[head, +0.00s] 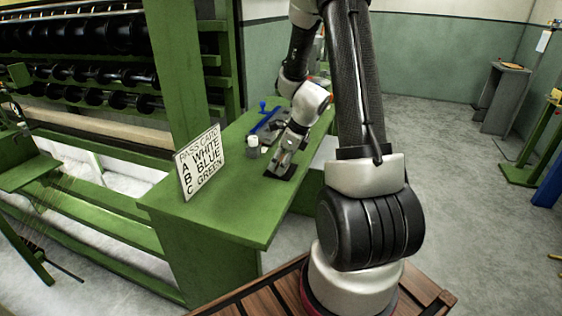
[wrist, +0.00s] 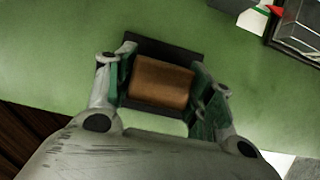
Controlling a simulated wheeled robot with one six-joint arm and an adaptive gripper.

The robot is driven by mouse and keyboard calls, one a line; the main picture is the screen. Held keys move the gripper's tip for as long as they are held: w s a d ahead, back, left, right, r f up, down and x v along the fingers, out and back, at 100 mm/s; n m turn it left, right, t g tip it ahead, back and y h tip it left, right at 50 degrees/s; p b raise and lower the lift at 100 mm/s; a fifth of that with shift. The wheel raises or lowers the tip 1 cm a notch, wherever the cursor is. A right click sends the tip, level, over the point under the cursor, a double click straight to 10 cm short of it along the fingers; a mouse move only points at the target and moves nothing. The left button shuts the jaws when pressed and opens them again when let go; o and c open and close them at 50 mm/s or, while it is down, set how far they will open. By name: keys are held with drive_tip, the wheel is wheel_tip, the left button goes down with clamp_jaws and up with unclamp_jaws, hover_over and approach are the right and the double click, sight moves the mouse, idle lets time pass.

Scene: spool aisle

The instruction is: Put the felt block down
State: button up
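The felt block (wrist: 161,84) is a brown block on a wider dark base. It sits between the two fingers of my gripper (wrist: 165,88) in the wrist view, and the fingers appear closed against its sides. In the head view my gripper (head: 287,160) points down over the green table (head: 225,205), near its right edge. The dark base of the block shows under the fingers there. It looks at or very close to the tabletop; I cannot tell whether it touches.
A card with lettering (head: 201,163) stands at the table's left side. A small white-topped jar (head: 253,143) and a blue tool (head: 266,119) are behind my gripper. A clear-sided tray (wrist: 301,28) shows at the wrist view's upper right. The table's front part is clear.

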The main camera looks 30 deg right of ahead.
drive_tip(key=o, duration=0.4)
drive_tip(key=shift+f, duration=0.2)
drive_tip(key=shift+r, duration=0.25)
drive_tip(key=v, duration=1.2)
drive_tip(key=shift+s+a+r+n+t+h, duration=0.1)
drive_tip(key=shift+s+a+r+n+h, duration=0.35)
drive_tip(key=shift+s+a+r+n, duration=2.5)
drive_tip(key=shift+s+d+r+n+t+h, duration=0.1)
drive_tip(key=shift+s+d+r+n+h, duration=0.3)
drive_tip(key=shift+s+r+n, duration=2.9)
drive_tip(key=shift+s+a+r+n+t+h, duration=0.1)
drive_tip(key=shift+s+a+r+n+h, duration=0.9)
drive_tip(key=shift+s+n, duration=4.85)
drive_tip(key=w+n, duration=0.2)
drive_tip(key=w+a+f+n+y, duration=0.1)
drive_tip(key=w+n, duration=0.1)
drive_tip(key=shift+w+f, duration=0.15)
